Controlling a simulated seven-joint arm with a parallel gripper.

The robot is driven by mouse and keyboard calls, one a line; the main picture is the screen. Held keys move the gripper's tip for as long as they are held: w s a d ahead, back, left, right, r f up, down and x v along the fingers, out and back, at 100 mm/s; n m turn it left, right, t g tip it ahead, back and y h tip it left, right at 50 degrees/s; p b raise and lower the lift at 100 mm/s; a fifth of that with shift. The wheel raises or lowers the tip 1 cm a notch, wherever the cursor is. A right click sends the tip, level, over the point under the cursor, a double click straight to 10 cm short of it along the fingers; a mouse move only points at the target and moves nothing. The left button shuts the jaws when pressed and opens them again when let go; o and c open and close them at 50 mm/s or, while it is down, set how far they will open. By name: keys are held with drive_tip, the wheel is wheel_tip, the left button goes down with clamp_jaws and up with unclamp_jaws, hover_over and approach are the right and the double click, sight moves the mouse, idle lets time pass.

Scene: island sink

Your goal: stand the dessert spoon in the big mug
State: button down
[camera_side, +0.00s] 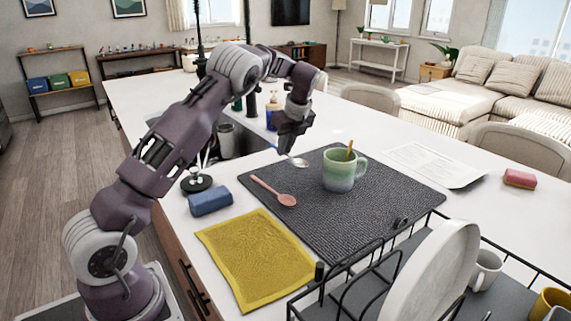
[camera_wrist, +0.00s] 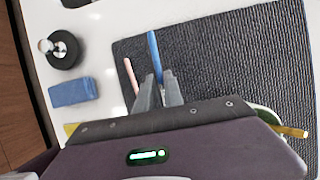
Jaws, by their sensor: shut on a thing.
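My gripper (camera_side: 289,140) is above the dark mat's far left part, left of the green mug (camera_side: 345,170). It is shut on a spoon with a blue handle (camera_wrist: 153,48); the spoon's metal bowl (camera_side: 299,162) shows below the fingers in the side view. The fingers (camera_wrist: 158,92) hide part of this spoon. The green mug stands upright on the mat with a yellow-brown handle (camera_side: 350,149) sticking out of it. In the wrist view my gripper body hides most of the mug. A pink spoon (camera_side: 275,192) lies on the mat's left edge.
The ribbed dark mat (camera_side: 330,220) has bare room around the mug. A blue sponge (camera_side: 210,201) and a yellow cloth (camera_side: 255,257) lie to its left. A dish rack with a white plate (camera_side: 435,275) and mugs stands in front. Papers (camera_side: 435,165) lie to the right.

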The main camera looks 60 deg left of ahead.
wheel_tip(320, 180, up, 9)
drive_tip(key=a+t+y, duration=0.1)
drive_tip(key=y, duration=1)
drive_tip(key=w+d+r+m+t, duration=0.4)
drive_tip(key=w+d+t, duration=0.1)
drive_tip(key=d+t, duration=0.25)
drive_tip(key=w+d+r+m+t, duration=0.3)
drive_tip(key=w+d+m+t, duration=0.25)
drive_tip(key=t, duration=0.25)
wheel_tip(320, 180, down, 13)
drive_tip(key=shift+s+d+f+n, duration=0.15)
drive_tip(key=shift+d+f+n, duration=0.05)
drive_tip(key=shift+d+n, duration=0.15)
drive_tip(key=shift+g, duration=0.25)
drive_tip(key=c, duration=1.4)
unclamp_jaws()
drive_tip(key=shift+o, duration=0.2)
